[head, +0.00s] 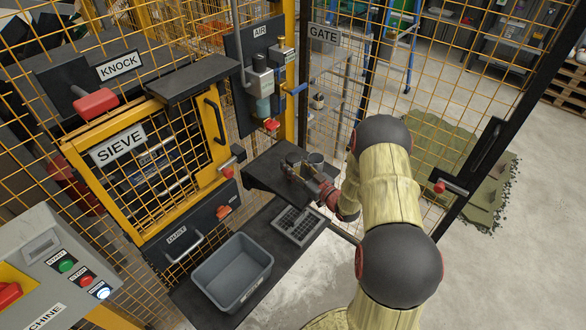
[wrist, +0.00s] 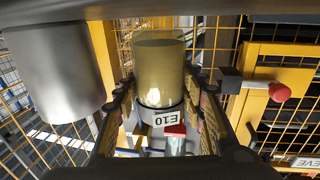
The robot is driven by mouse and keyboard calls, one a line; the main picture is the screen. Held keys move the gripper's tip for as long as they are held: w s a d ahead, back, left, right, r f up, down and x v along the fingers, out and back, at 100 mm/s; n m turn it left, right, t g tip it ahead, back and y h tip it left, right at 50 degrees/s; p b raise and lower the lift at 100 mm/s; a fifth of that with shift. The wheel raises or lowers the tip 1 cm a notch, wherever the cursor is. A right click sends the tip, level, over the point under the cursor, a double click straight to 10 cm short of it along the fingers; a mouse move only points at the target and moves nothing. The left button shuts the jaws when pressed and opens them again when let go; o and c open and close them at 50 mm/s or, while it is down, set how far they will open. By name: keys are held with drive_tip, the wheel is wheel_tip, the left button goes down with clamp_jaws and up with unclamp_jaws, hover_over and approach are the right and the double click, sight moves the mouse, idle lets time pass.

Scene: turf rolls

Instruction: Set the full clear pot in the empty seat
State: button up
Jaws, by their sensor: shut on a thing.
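The clear pot (wrist: 159,65), with yellowish contents and a grey band marked E10 (wrist: 165,118), sits between the two fingers of my gripper (wrist: 160,112). The gripper is shut on it. In the head view my gripper (head: 306,174) is at the dark shelf (head: 262,172), beside two small dark grey cylinders, and the fingers partly hide them. A plain grey cylinder (wrist: 55,72) stands close to the left of the pot in the wrist view. The AIR panel (head: 240,75) carries a unit with a teal bowl (head: 263,106). I cannot tell which place is the empty seat.
A gridded tray (head: 299,226) and a grey bin (head: 232,283) sit on the lower dark bench. The yellow SIEVE door (head: 205,170), its handles and the mesh fence stand close behind. A red-tipped gate latch (head: 440,187) is at right. Open floor lies to the right.

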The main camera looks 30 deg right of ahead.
drive_tip(key=shift+f, duration=0.5)
drive_tip(key=shift+f, duration=0.15)
drive_tip(key=o, duration=1)
